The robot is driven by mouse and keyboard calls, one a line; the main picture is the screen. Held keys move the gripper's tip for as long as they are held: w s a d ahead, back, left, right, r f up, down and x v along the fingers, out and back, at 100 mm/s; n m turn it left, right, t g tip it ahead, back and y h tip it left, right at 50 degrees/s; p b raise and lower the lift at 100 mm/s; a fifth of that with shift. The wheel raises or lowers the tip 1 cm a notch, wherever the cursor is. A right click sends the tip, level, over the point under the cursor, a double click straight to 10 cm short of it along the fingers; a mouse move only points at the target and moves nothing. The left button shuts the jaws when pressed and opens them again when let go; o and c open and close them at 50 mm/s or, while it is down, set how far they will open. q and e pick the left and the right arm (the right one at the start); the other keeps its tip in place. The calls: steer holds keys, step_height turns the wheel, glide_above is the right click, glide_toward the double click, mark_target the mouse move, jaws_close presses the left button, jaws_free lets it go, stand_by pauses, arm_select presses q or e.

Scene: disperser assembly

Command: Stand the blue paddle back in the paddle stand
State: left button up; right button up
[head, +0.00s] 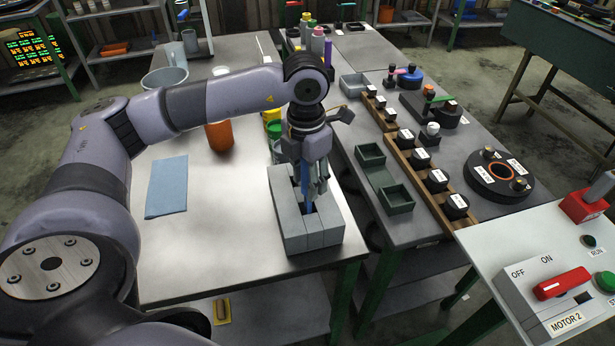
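The blue paddle (307,196) shows as a narrow, upright blue strip under my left gripper. Its lower end is down in the slot of the paddle stand (295,232), a grey block with slots near the front right of the steel table. My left gripper (309,182) points straight down over the stand, with its fingers around the upper part of the paddle, and looks shut on it. The fingers and wrist hide the paddle's top; the stand hides its lower end. My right gripper is not in view.
A blue cloth (167,187) lies left on the steel table (205,258). Dark green trays (397,198) and a wooden rack of labelled weights (456,213) are on the right-hand table.

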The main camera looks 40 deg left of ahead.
arm_select(q)
steer(key=shift+o, duration=0.4)
step_height(320, 180, up, 12)
steer(key=shift+s, duration=0.1)
stand_by(0.3)
steer(key=shift+f, duration=0.1)
stand_by(0.4)
